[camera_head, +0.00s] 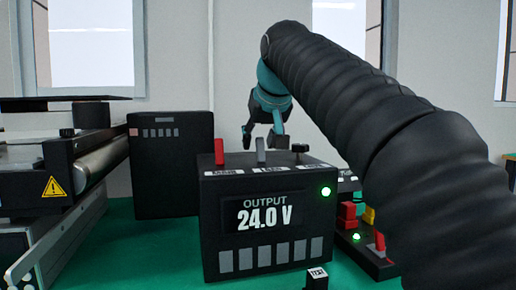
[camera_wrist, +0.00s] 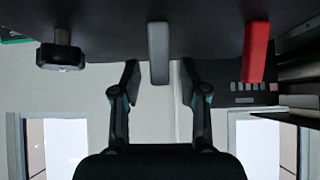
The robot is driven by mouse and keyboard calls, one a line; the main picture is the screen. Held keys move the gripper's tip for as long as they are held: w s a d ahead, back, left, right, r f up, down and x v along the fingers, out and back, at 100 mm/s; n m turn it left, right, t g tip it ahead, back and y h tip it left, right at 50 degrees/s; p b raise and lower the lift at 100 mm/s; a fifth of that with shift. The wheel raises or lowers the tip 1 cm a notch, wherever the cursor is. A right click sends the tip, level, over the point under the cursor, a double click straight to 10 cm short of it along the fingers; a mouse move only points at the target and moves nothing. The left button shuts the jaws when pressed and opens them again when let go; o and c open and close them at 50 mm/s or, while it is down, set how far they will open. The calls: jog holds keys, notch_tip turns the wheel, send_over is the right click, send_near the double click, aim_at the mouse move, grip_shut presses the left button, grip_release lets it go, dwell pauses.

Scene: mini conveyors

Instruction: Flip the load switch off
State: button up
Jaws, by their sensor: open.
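A black power supply box (camera_head: 262,222) stands on the green table, its display reading "OUTPUT 24.0 V" with a green light lit. On its top are a red lever (camera_head: 219,152), a grey lever (camera_head: 261,151) and a black knob (camera_head: 299,150), each with a label too small to read. My gripper (camera_head: 262,136) is open just above the grey lever. In the wrist view, the grey lever (camera_wrist: 158,52) lies between the fingertips of my gripper (camera_wrist: 159,78), with gaps on both sides. The red lever (camera_wrist: 256,52) and the knob (camera_wrist: 61,52) are outside the fingers.
A conveyor (camera_head: 60,165) with a warning sign stands at the left, beside a black cabinet (camera_head: 172,164). A smaller control box (camera_head: 372,262) with red and yellow parts is at the right, partly hidden by my arm.

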jog(key=shift+x, duration=1.05)
grip_shut()
